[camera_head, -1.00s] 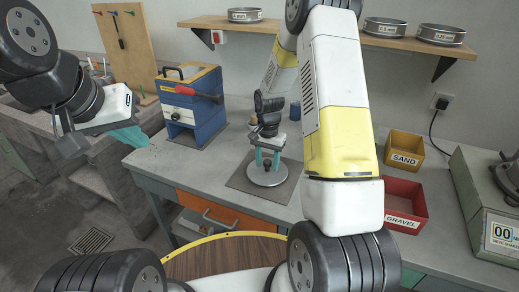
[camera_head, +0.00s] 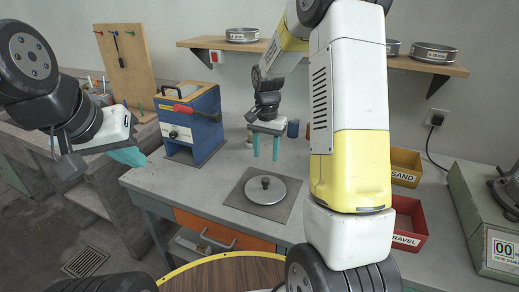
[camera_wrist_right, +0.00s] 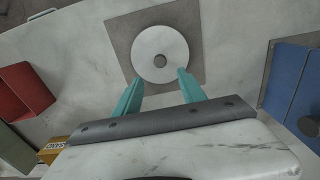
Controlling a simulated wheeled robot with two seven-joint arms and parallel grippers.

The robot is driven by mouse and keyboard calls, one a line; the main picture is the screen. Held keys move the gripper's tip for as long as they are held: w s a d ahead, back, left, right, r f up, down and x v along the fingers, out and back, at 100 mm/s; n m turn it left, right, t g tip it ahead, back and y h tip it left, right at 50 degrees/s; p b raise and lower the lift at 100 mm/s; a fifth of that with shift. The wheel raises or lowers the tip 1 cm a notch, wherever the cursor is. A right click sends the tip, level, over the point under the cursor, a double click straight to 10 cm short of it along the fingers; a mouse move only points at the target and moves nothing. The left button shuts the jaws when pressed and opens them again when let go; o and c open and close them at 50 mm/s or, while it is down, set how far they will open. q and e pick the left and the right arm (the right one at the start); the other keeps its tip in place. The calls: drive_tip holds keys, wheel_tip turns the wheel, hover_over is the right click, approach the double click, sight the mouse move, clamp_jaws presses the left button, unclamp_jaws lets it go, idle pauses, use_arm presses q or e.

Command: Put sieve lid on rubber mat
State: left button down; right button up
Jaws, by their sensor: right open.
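The sieve lid (camera_head: 274,192), a round grey metal disc with a dark knob, lies flat on the square grey rubber mat (camera_head: 237,199) on the bench. In the right wrist view the lid (camera_wrist_right: 150,62) sits within the mat (camera_wrist_right: 194,28), which shows around it. My right gripper (camera_head: 265,158) is open and empty, its teal fingers above and behind the lid, apart from it. It also shows in the right wrist view (camera_wrist_right: 160,88). My left gripper (camera_head: 140,158) is at the left, away from the lid; its fingers overlap, so its opening is unclear.
A blue box-shaped machine (camera_head: 190,125) with a red handle stands left of the mat. A yellow SAND bin (camera_head: 405,166) and red GRAVEL bin (camera_head: 410,220) are at right, near a green machine (camera_head: 480,215). A shelf (camera_head: 330,60) holds sieves. Bench around the mat is clear.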

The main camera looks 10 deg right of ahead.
drive_tip(key=s+a+r+n+t+y, duration=0.1)
drive_tip(key=s+r+n+t, duration=0.2)
drive_tip(key=s+r, duration=0.6)
drive_tip(key=s+a+r+n+t+y, duration=0.1)
drive_tip(key=s+r+n+t, duration=0.2)
drive_tip(key=s+r, duration=0.7)
drive_tip(key=s+n, duration=0.1)
drive_tip(key=s, duration=0.4)
drive_tip(key=shift+s+a, duration=0.1)
drive_tip(key=shift+c, duration=0.2)
